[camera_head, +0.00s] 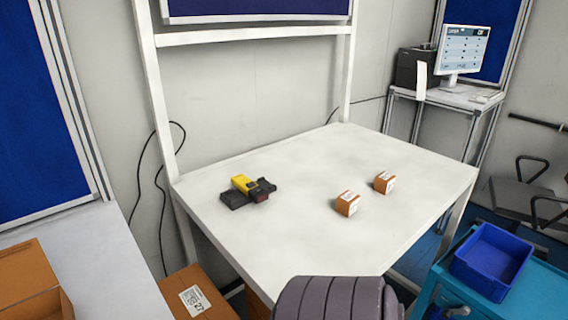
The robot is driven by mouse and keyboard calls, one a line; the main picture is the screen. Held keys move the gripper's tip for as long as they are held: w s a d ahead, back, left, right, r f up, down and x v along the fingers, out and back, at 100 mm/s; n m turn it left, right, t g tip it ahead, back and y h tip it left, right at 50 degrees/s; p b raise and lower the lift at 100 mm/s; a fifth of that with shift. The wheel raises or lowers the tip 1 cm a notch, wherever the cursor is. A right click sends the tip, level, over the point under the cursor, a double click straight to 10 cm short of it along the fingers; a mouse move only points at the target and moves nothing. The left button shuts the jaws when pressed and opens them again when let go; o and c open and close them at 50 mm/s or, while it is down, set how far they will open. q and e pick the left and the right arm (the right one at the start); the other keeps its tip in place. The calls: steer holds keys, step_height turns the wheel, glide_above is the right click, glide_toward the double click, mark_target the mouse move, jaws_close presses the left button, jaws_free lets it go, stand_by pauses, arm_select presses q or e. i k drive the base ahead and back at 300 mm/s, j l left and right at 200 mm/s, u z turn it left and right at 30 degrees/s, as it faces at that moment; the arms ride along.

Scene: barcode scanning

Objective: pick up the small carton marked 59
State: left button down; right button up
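Two small brown cartons with white labels stand on the white table. The nearer small carton (347,204) is right of the table's middle. The farther small carton (384,182) is behind it and to its right, with a gap between them. The numbers on both are too small to read, so I cannot tell which is marked 59. Neither of my grippers is in view, and nothing is touching the cartons.
A yellow and black scanner (246,184) lies on a dark base at the table's left. Bare white table (290,240) surrounds the cartons. A blue bin (492,262) is at right, and a larger carton (195,297) is below left. A grey ribbed shape covers the bottom centre.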

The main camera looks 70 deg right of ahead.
mark_target(347, 204)
steer(key=z, duration=2.8)
